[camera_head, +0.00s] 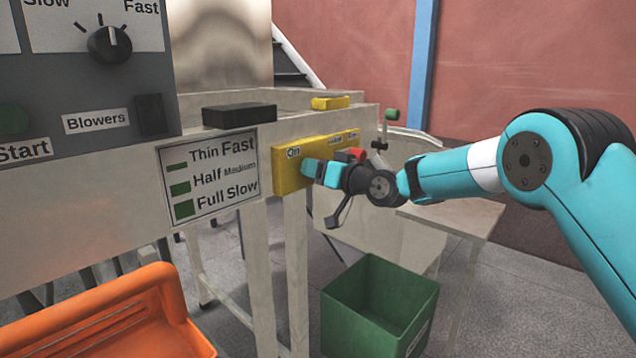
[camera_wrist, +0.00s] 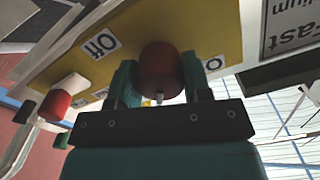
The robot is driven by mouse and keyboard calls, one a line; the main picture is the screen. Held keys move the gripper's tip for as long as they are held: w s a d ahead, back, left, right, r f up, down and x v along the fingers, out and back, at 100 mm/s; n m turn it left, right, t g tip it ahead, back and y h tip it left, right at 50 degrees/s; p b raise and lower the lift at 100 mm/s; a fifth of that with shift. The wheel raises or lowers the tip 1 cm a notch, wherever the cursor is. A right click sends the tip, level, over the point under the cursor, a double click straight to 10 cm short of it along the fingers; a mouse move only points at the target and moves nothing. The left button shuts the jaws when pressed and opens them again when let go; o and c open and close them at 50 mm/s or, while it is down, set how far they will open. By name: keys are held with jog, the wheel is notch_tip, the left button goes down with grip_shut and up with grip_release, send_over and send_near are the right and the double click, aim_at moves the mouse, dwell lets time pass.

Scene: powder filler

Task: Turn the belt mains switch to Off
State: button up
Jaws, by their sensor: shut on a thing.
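The yellow switch panel (camera_head: 285,180) is fixed to the side of the pale frame, with an On label at its left end in the head view. In the wrist view the panel (camera_wrist: 205,35) appears turned over, with an Off label (camera_wrist: 100,45) left of the red switch knob (camera_wrist: 160,70) and a partly hidden label (camera_wrist: 215,63) right of it. My gripper (camera_head: 318,173) is at the panel. In the wrist view my gripper (camera_wrist: 158,82) is shut on this knob, one finger on each side. Which way the knob points is not clear.
A second red knob (camera_wrist: 56,104) sits beside the held one; a red part (camera_head: 356,154) shows right of my gripper. A green bin (camera_head: 378,310) stands below, an orange container (camera_head: 120,325) at front left. A blower control panel (camera_head: 95,90) is at upper left.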

jog(key=n+b, duration=0.3)
jog(key=b, duration=0.2)
jog(key=shift+f+n, duration=0.35)
jog(key=shift+n, duration=0.05)
jog(key=n+b, duration=0.3)
jog(key=b, duration=0.1)
jog(key=shift+n+b, duration=0.3)
jog(key=n+b, duration=0.3)
jog(key=shift+r+n+b, duration=0.1)
jog(key=shift+n+b, duration=0.2)
jog(key=shift+r+n+b, duration=0.15)
jog(key=shift+n+b, duration=1.3)
jog(key=shift+n, duration=0.45)
jog(key=shift+r, duration=0.1)
jog(key=o, duration=0.9)
jog(key=b+v, duration=0.1)
jog(key=v, duration=1.6)
jog(key=shift+s+d, duration=0.2)
